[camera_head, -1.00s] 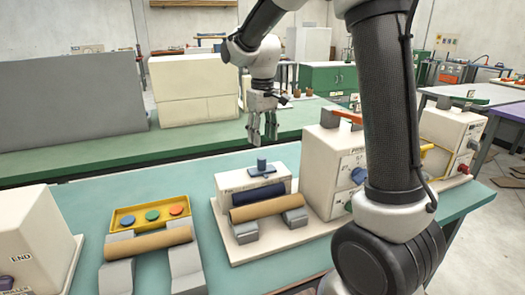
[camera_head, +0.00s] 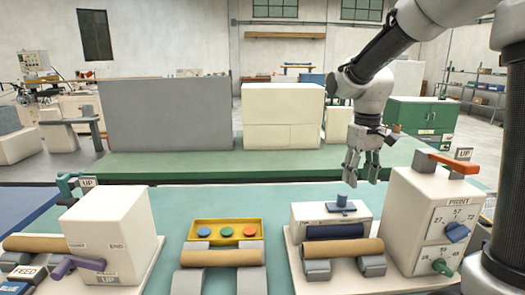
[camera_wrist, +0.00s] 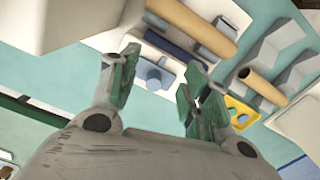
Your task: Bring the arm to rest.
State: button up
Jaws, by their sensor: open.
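My gripper (camera_head: 362,166) hangs from my arm with its fingers pointing down, in the right half of the head view. It is open and empty. It is above and a little right of the blue knob (camera_head: 342,201) on the white print unit (camera_head: 312,213), apart from it. In the wrist view the two green-tipped fingers (camera_wrist: 155,88) are spread, with the blue knob (camera_wrist: 153,76) showing below between them. My arm reaches in from the upper right.
A dial box (camera_head: 432,215) with a red-orange lever (camera_head: 452,162) stands right of the gripper. A yellow tray (camera_head: 207,240) with coloured buttons and cardboard tubes (camera_head: 222,258) lie left. A box marked END (camera_head: 110,225) stands further left. The green bench (camera_head: 200,166) behind has free surface.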

jog(key=s+d+r+m+t, duration=0.1)
jog(key=s+d+r+t, duration=0.1)
jog(key=s, duration=0.8)
jog(key=s+d+r+m+t, duration=0.1)
jog(key=s+d, duration=0.4)
jog(key=s, duration=0.6)
notch_tip(320, 180, up, 2)
jog(key=shift+r+m+t, duration=0.25)
jog(key=shift+m+t, duration=0.05)
jog(key=shift+t, duration=0.6)
jog(key=shift+s+d, duration=0.1)
jog(key=shift+s, duration=0.1)
